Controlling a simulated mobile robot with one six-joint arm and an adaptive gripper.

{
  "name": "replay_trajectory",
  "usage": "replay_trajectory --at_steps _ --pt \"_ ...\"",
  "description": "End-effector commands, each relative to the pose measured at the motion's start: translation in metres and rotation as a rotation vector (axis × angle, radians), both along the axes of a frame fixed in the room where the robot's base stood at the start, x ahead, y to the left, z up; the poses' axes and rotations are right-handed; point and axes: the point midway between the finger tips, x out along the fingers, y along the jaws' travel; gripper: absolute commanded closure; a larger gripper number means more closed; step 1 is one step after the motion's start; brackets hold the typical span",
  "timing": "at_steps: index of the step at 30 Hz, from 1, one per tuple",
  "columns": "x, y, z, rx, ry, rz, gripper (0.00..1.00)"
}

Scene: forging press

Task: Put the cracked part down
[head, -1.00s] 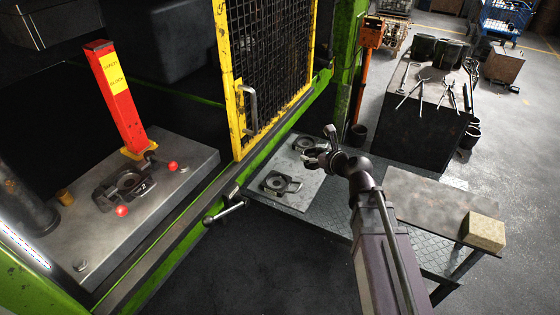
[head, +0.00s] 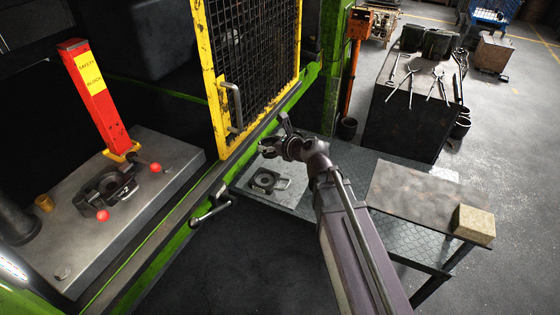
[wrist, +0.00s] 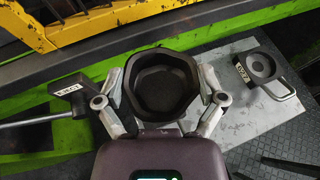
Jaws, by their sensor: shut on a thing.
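My gripper (head: 281,146) is shut on a dark, hollow, roughly many-sided part (head: 270,149). In the wrist view this part (wrist: 163,85) sits between the two fingers, one on each side, with its opening facing the camera. I cannot make out a crack on it. It appears to be above the pale plate (head: 297,192) beside the press; its height is hard to tell. A dark round piece with a label and a loop handle (head: 266,180) lies on that plate, to the right of the held part in the wrist view (wrist: 255,67).
The yellow mesh guard (head: 225,110) and green press beam (head: 185,235) stand close on the left. A lever (head: 212,205) sticks out beside the beam. A red safety block (head: 95,95) and a dark die stand on the press bed. A bench (head: 415,195) with a tan block is at right.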

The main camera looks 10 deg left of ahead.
Motion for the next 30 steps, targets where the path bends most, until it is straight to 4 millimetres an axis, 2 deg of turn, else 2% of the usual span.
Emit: replay_trajectory --at_steps 11,17,24,30 --pt "0.010 -0.005 -0.004 0.001 -0.001 -0.008 0.72" --pt "0.037 -0.014 -0.017 0.001 0.000 -0.019 0.72" --pt "0.083 -0.031 -0.037 0.001 -0.001 -0.038 0.72" --pt "0.110 -0.045 -0.048 0.000 -0.001 -0.049 0.72"
